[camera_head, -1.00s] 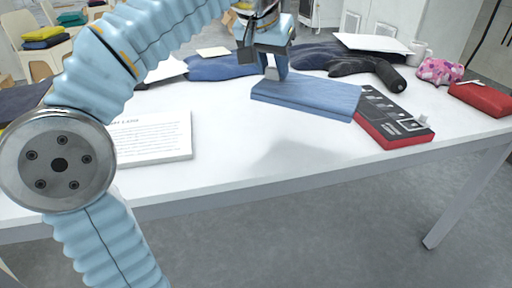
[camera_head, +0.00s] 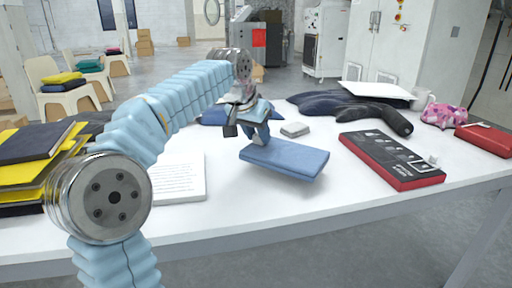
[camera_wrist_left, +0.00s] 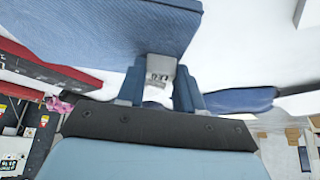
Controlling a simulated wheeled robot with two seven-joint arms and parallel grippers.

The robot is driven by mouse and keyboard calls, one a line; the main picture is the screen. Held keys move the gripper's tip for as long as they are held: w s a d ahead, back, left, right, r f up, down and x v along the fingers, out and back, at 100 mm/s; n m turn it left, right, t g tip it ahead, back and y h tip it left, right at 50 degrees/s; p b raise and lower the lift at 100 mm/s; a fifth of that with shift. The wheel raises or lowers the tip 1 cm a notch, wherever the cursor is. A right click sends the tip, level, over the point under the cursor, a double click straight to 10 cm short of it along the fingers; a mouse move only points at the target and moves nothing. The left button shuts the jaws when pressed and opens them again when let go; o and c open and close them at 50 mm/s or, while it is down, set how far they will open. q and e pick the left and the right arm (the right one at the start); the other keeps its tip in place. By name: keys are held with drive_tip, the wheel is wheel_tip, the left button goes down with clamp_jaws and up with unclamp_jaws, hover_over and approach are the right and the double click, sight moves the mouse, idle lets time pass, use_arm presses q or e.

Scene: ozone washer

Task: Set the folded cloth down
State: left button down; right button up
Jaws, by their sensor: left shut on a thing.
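The folded cloth (camera_head: 290,158) is a flat blue slab at the middle of the white table in the head view. My left gripper (camera_head: 256,138) is shut on its far left edge. The cloth is slightly tilted and low over the table; I cannot tell whether it touches. In the left wrist view the cloth (camera_wrist_left: 110,25) fills the upper left, with the left gripper (camera_wrist_left: 160,88) at its edge. A small grey piece shows between the fingers there. My right gripper is not in view.
On the white table (camera_head: 245,218), a printed white board (camera_head: 180,178) lies left of the cloth and a red-black box (camera_head: 392,160) lies right. A small grey block (camera_head: 295,130) is behind. Dark garments (camera_head: 345,108) lie farther back. Bare table shows in front.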

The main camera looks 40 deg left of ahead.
sight(255, 144)
use_arm(q)
drive_tip(key=shift+w+a+f+b, duration=0.15)
drive_tip(key=shift+f+b, duration=0.1)
drive_tip(key=shift+f, duration=0.65)
drive_tip(key=shift+s+a+f+b, duration=0.1)
drive_tip(key=shift+f+b, duration=0.1)
drive_tip(key=shift+f, duration=0.7)
drive_tip(key=shift+f, duration=0.2)
drive_tip(key=c, duration=0.7)
unclamp_jaws()
drive_tip(key=shift+c, duration=0.2)
